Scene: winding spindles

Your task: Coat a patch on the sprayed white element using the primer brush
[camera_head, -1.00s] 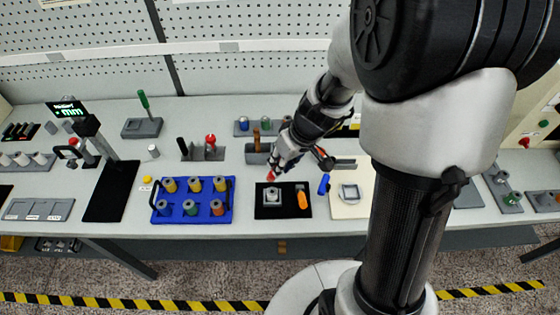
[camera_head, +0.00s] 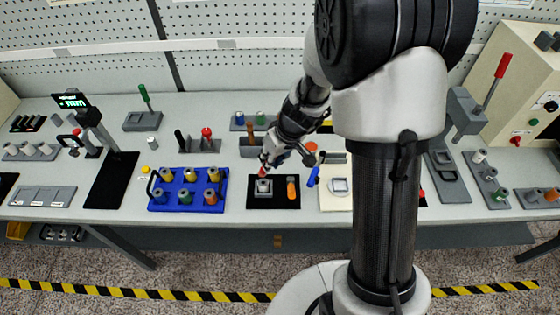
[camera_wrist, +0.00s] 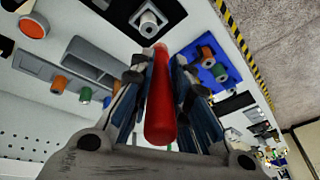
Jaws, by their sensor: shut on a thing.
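My gripper (camera_head: 268,160) is shut on a red-handled tool, which I take to be the primer brush (camera_wrist: 162,105). In the wrist view, its red handle lies between the two fingers (camera_wrist: 168,75) and points at the white element. In the head view, its red end (camera_head: 264,169) is just above the white element. The white element (camera_head: 264,185) sits on a grey square block on a black mat (camera_head: 272,205). It also shows in the wrist view (camera_wrist: 148,22) near the top edge. I cannot tell whether the brush touches it. Any coated patch is too small to make out.
An orange object (camera_head: 292,188) lies on the same mat, right of the element. A blue tray (camera_head: 186,206) with several coloured spindles is to the left. A grey holder (camera_head: 252,153) stands behind.

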